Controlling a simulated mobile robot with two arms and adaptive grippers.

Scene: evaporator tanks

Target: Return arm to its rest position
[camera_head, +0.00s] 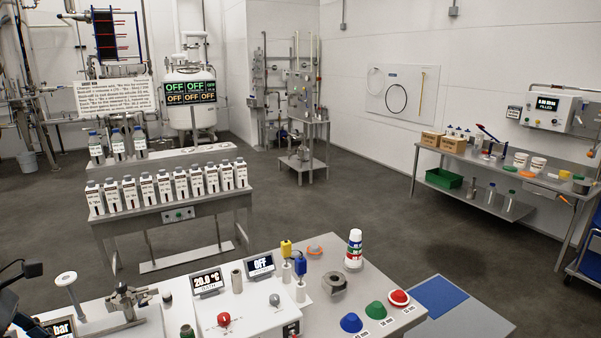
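A dark, black shape (18,285) cuts into the lower left corner, with a rounded end and a thin curved part above it. It looks like part of my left arm and gripper. Its fingers do not show clearly, so I cannot tell whether it is open or shut, and I see nothing held in it. My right arm and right gripper are not in view.
Behind stands a table (180,208) with a bottle row. A side table (500,173) is at right. Grey floor lies between.

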